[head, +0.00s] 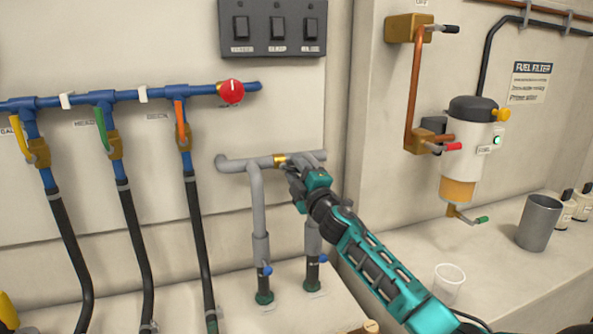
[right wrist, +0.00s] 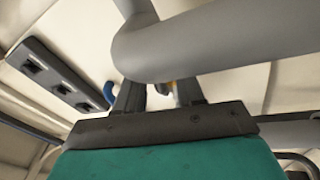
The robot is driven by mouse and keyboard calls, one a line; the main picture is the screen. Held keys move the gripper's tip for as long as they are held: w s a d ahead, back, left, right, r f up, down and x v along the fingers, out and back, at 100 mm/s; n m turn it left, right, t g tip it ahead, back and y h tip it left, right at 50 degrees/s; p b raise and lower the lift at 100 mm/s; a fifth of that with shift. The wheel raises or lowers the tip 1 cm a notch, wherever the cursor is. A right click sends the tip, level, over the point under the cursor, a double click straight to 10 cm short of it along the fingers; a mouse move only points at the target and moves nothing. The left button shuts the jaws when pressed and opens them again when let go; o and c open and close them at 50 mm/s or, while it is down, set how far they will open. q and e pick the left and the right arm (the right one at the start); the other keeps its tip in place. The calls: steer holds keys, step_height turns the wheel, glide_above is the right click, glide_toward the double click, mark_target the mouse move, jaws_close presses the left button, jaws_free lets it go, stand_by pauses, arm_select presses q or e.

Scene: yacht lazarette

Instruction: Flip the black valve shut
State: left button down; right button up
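A brass valve body (head: 279,160) sits on the grey horizontal pipe (head: 235,163) on the middle wall panel. My right gripper (head: 292,165) is at this pipe, just right of the brass, and hides whatever handle is there. In the right wrist view its two fingers (right wrist: 158,95) stand apart below a large grey pipe (right wrist: 215,40). A small yellow bit (right wrist: 171,86) shows between them; contact cannot be told. Another lever with a black grip (head: 441,29) is on a brass block (head: 403,27) at the upper right. My left gripper is out of view.
Blue pipes (head: 65,101) with green, orange and yellow levers run on the left, with a red knob (head: 231,92). A switch panel (head: 272,28) hangs above. A fuel filter (head: 470,150), grey cup (head: 539,222) and clear cup (head: 448,279) are to the right.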

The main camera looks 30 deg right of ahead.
steer(key=shift+c, duration=0.4)
jaws_close()
steer(key=shift+f+m, duration=0.15)
steer(key=shift+m, duration=0.15)
steer(key=m, duration=0.1)
steer(key=m+h+b, duration=0.1)
steer(key=f+m+b, duration=0.1)
steer(key=m, duration=0.1)
steer(key=shift+a+h, duration=0.25)
steer(key=shift+h, duration=0.05)
steer(key=shift+w+a+f+m+g+h+b, duration=0.15)
steer(key=shift+a+m+g+h+b, duration=0.4)
steer(key=shift+m, duration=1.8)
steer(key=shift+w+a+f+m+g+h+b, duration=0.2)
steer(key=shift+m+h, duration=0.6)
steer(key=shift+m, duration=1.5)
steer(key=shift+a+f+m+g+h+b, duration=0.15)
steer(key=shift+a+m+g+h+b, duration=0.45)
steer(key=shift+m, duration=1.75)
steer(key=shift+d, duration=0.15)
